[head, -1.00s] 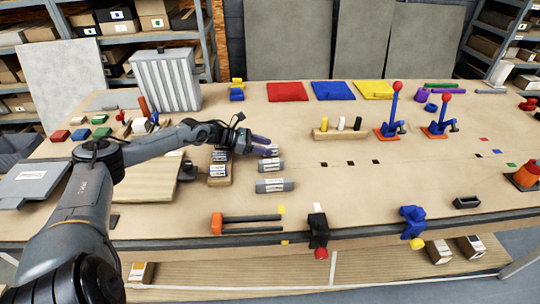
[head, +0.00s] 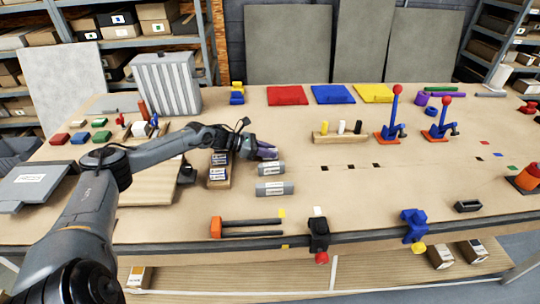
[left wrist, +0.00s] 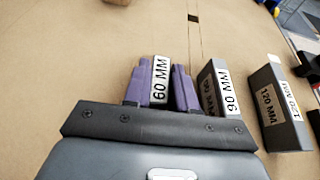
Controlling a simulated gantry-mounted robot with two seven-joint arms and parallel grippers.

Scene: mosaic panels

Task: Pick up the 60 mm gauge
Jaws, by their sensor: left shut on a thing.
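My left gripper (head: 266,152) is low over the table, left of centre in the head view. In the left wrist view its two purple fingers (left wrist: 161,88) are shut on the 60 mm gauge (left wrist: 160,80), a grey block with a white "60 MM" label, one finger on each side. In the head view the fingers mostly hide this gauge. I cannot tell whether it touches the table. The 90 mm gauge (left wrist: 222,90) lies just beside the right finger, and the 120 mm gauge (left wrist: 280,108) is farther right. My right gripper is not in view.
The 90 mm (head: 271,169) and 120 mm (head: 274,188) gauges lie nearer the table's front edge in the head view. A wooden holder (head: 218,184) with labelled pieces stands left of them. A wooden block with pegs (head: 341,138) is to the right. Table between is clear.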

